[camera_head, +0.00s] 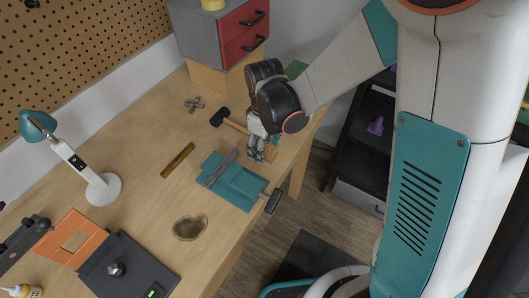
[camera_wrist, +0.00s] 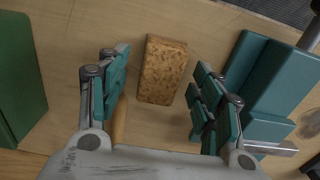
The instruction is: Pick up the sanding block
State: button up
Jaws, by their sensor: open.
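The sanding block (camera_wrist: 162,69), a tan cork-like rectangular block, lies on the wooden bench in the middle of the wrist view. In the head view it shows partly as a small tan patch (camera_head: 271,154) beside my fingers. My gripper (camera_head: 257,155) points down over the bench near its right edge. In the wrist view my gripper (camera_wrist: 160,80) is open, with one teal finger to the left of the block and one to the right. There is a visible gap on both sides, and nothing is held.
A teal vise (camera_head: 235,183) stands close beside my gripper, also at right in the wrist view (camera_wrist: 285,75). A mallet (camera_head: 220,117) lies behind, its handle partly hidden. A green object (camera_wrist: 18,75) stands at left. A red-fronted drawer box (camera_head: 235,35) is at the back.

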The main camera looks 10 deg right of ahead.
jog(key=shift+f, duration=0.45)
jog(key=c, duration=1.2)
jog(key=shift+r, duration=0.2)
notch_tip(320, 180, up, 20)
jog(key=p, duration=1.3)
jog(key=shift+f+p, duration=0.15)
jog(key=shift+p, duration=0.15)
grip_shut()
